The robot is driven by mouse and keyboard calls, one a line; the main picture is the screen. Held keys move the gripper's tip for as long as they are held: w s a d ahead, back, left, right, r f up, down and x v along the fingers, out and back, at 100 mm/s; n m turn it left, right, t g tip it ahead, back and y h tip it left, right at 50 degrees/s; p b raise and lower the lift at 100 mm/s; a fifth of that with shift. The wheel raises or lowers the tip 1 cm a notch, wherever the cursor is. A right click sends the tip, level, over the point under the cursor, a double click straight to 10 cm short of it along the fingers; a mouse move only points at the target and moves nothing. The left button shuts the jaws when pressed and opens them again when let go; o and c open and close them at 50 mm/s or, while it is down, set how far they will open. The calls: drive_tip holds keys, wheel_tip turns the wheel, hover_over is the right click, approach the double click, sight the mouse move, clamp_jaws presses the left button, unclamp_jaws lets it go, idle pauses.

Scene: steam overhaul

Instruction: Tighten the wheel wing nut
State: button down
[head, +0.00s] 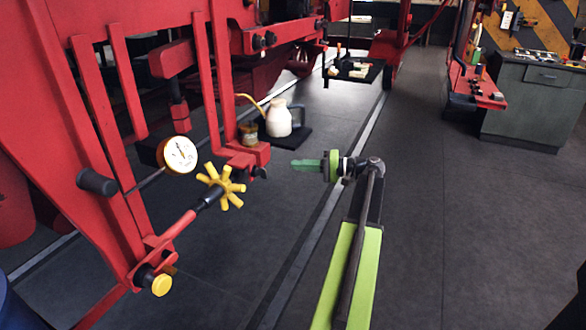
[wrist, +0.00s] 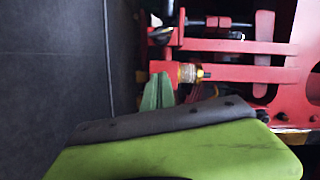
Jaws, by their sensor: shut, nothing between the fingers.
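A yellow star-shaped hand wheel (head: 221,186) sits on a dark and red shaft at the red frame's front, in the head view. A small dark wing-shaped part (head: 260,173) is at the end of a red bracket to its right; I cannot tell for sure which is the wheel wing nut. My gripper (head: 293,165), with green fingers, is shut and empty, pointing left towards the bracket, apart from both parts in the head view. In the wrist view its fingers (wrist: 160,80) show near a brass-coloured fitting (wrist: 187,73) on a red bar; contact is unclear.
A round white gauge (head: 180,155) and a yellow knob (head: 161,285) are on the red frame (head: 124,205). A cream jug (head: 278,120) stands on a dark tray behind. Floor (head: 470,230) to the right is clear up to a grey cabinet (head: 530,105).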

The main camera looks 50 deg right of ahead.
sight(262, 173)
drive_tip(key=w+a+f+b, duration=0.1)
drive_tip(key=w+a, duration=0.4)
drive_tip(key=a, duration=0.2)
drive_tip(key=shift+f, duration=0.2)
drive_tip(key=shift+w+a, duration=0.1)
drive_tip(key=shift+w, duration=0.05)
